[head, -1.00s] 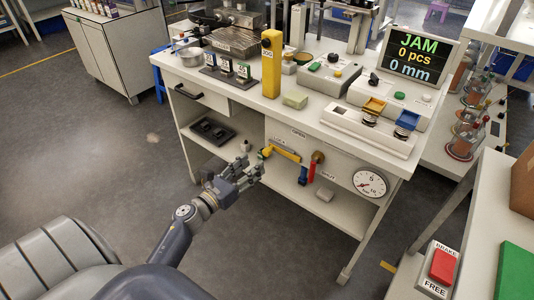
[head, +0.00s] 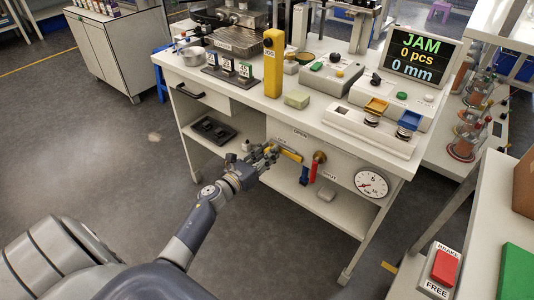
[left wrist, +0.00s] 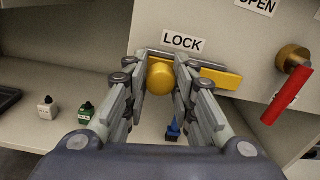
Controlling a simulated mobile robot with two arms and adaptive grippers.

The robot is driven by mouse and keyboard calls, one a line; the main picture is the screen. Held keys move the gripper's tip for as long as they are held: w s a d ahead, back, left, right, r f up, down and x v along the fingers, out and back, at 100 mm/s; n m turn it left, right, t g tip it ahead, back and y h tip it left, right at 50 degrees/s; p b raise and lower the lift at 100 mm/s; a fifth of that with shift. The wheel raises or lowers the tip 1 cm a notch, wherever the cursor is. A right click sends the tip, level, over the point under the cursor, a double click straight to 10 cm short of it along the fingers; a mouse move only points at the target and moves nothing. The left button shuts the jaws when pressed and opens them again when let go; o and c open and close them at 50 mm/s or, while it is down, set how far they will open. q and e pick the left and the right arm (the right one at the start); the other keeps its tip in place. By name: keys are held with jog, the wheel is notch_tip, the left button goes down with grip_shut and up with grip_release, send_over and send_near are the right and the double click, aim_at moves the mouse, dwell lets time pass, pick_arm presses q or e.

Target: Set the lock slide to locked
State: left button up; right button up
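The lock slide is a yellow bar (left wrist: 222,78) on the white panel under a LOCK label (left wrist: 183,42), with a round yellow knob (left wrist: 160,78) at its left end. In the head view the slide (head: 290,155) shows just right of my left gripper (head: 270,153), which hides its left end. In the left wrist view my left gripper (left wrist: 162,72) has its fingers on either side of the knob. They look open, with a narrow gap; I cannot tell whether either finger touches it. My right gripper is not in view.
A red lever (left wrist: 287,95) on a brass hub (left wrist: 293,57) is close to the right of the slide. A round gauge (head: 371,184) is farther right. Small bottles (left wrist: 86,113) stand on the shelf below left. The bench top (head: 245,92) overhangs the panel.

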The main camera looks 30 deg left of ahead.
aim_at(284, 153)
pick_arm(q)
grip_shut()
jog(key=shift+s+d, duration=0.15)
jog(key=shift+d, duration=1.9)
jog(key=o, duration=0.8)
grip_release()
jog(key=s, duration=0.8)
jog(key=s+a, duration=0.1)
jog(key=s, duration=0.3)
jog(key=shift+a, duration=0.1)
